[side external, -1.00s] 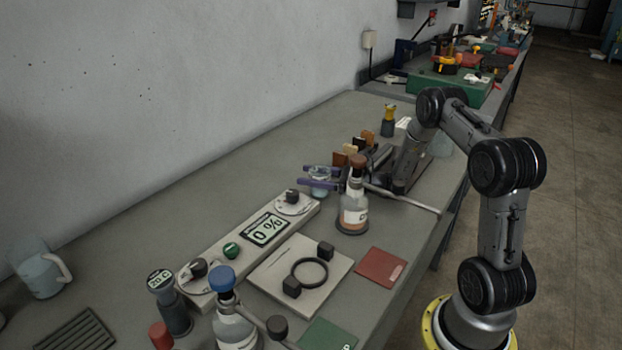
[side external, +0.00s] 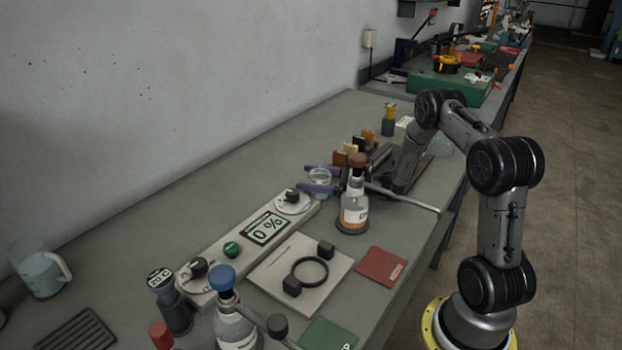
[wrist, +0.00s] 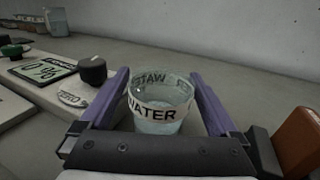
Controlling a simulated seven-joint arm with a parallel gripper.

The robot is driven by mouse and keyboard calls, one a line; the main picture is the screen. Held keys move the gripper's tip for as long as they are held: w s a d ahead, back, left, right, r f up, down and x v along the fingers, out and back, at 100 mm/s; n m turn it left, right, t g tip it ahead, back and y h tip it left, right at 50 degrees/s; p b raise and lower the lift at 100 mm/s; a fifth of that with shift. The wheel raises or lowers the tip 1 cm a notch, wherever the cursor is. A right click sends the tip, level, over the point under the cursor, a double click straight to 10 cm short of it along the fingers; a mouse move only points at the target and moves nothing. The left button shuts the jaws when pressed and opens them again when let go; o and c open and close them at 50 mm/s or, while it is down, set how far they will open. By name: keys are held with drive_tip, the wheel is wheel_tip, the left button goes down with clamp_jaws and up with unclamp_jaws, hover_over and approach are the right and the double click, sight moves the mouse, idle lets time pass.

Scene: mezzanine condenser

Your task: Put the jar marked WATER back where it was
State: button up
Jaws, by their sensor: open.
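The clear glass jar marked WATER (wrist: 160,118) stands upright between the two purple fingers of my gripper (wrist: 160,78) in the wrist view. The fingers are open, with a gap on each side of the jar. Its lower part is hidden behind the gripper body. In the side view the jar (side external: 320,177) shows beyond the far end of the white console, with my gripper (side external: 317,182) around it. I cannot tell exactly how its base meets the bench.
The white console (side external: 245,250) with dials and a 0 % display lies beside the jar. A brown-capped bottle (side external: 353,213) stands close in front of the gripper. Brown-topped blocks (side external: 352,150) stand just behind. A ring plate (side external: 300,272) lies nearer. The bench toward the wall is clear.

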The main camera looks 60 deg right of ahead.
drive_tip(key=v, duration=1.2)
